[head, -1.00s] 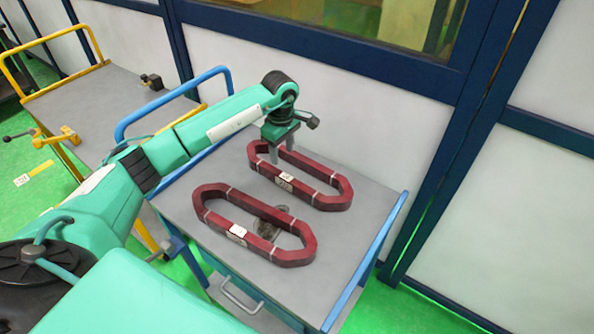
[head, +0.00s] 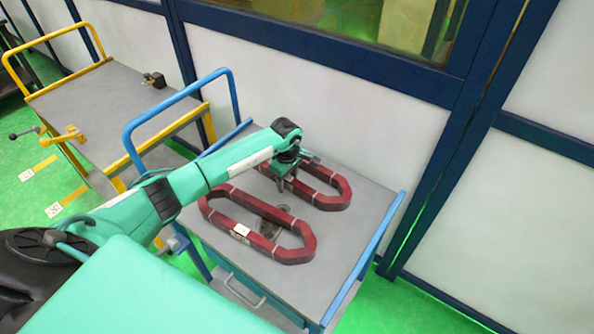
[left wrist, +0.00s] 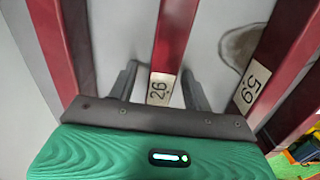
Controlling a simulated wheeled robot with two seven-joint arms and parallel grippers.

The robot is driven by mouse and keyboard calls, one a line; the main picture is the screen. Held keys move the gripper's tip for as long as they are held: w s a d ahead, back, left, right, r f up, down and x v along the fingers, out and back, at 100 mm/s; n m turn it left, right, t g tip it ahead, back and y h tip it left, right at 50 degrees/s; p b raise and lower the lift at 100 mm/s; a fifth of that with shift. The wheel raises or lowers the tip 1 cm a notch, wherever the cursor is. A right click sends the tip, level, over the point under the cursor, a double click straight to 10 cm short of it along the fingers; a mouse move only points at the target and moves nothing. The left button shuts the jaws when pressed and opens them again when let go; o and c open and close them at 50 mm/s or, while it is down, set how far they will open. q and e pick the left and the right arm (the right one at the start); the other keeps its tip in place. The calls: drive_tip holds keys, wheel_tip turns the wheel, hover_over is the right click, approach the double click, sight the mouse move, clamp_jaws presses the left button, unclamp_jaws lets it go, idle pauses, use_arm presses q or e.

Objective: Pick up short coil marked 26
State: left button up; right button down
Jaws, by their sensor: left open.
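The short coil marked 26 (head: 332,205) is a dark red elongated loop lying flat on the grey cart top, the farther of two. Its white label (left wrist: 160,88) reads 26 in the left wrist view. My left gripper (head: 281,187) is over this coil's near side in the head view. In the left wrist view my left gripper (left wrist: 160,85) is open, with one finger on each side of the labelled bar and gaps visible. My arm and hand hide part of the coil's left end. My right gripper is not in view.
The cart (head: 352,247) has blue rails. A yellow-railed cart (head: 85,105) stands at left. A white wall panel (head: 330,110) is behind.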

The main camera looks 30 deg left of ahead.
use_arm(q)
clamp_jaws()
drive_tip(key=shift+r, duration=0.1)
drive_tip(key=shift+w, duration=0.1)
